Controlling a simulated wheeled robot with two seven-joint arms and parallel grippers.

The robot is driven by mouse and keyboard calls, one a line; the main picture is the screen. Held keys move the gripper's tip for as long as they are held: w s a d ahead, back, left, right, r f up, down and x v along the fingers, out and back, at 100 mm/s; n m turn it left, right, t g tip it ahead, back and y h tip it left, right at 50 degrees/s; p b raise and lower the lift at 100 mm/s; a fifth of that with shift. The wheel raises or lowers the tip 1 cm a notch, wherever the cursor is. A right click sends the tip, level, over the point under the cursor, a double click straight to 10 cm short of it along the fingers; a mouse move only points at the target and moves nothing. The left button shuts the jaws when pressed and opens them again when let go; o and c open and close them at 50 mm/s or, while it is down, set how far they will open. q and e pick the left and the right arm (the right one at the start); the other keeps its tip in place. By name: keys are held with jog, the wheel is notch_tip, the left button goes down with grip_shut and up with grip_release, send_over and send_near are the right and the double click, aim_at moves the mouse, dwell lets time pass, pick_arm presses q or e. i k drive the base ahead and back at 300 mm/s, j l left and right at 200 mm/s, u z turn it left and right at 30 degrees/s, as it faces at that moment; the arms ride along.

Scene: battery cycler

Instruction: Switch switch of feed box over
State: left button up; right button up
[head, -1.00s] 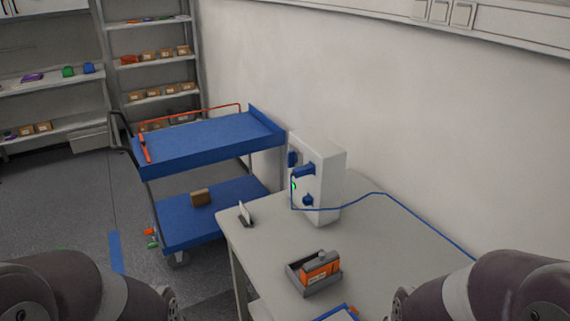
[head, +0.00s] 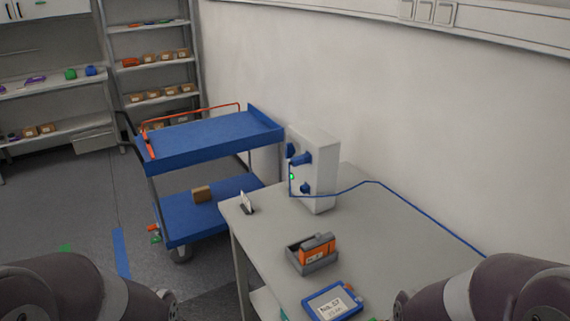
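A pale grey box (head: 322,165), which looks like the feed box, stands upright on the far end of the table, near the wall. Blue parts stick out of it: a larger handle-like one (head: 301,158) near the top and a smaller knob (head: 305,188) lower down. I cannot tell which is the switch or its position. A small green light (head: 292,177) shows at its left edge. A blue cable (head: 371,182) runs from it to the right along the table. My two arms show in the bottom corners, well short of the box; neither gripper is in view.
The grey table (head: 380,225) holds a grey tray (head: 318,267) with an orange block, a blue-framed labelled device (head: 333,303) and a small upright card (head: 246,202). A blue two-shelf trolley (head: 210,140) stands left of it. Shelves (head: 150,62) stand at the back left. The floor at left is open.

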aim_at(290, 150)
jog(key=k+j+z, duration=0.1)
jog(key=z, duration=1.4)
jog(key=i+j, duration=0.15)
jog(key=j, duration=0.4)
jog(key=i+j, duration=0.1)
jog(key=j, duration=0.5)
jog(key=i+j, duration=0.15)
jog(key=j, duration=0.4)
jog(key=i+j, duration=0.15)
jog(key=j, duration=0.45)
jog(key=i+j, duration=0.15)
jog(key=j, duration=0.4)
jog(key=i+j, duration=0.1)
jog(key=j, duration=0.5)
jog(key=i+j, duration=0.15)
jog(key=j, duration=0.4)
jog(key=i+j, duration=0.15)
jog(key=j, duration=0.45)
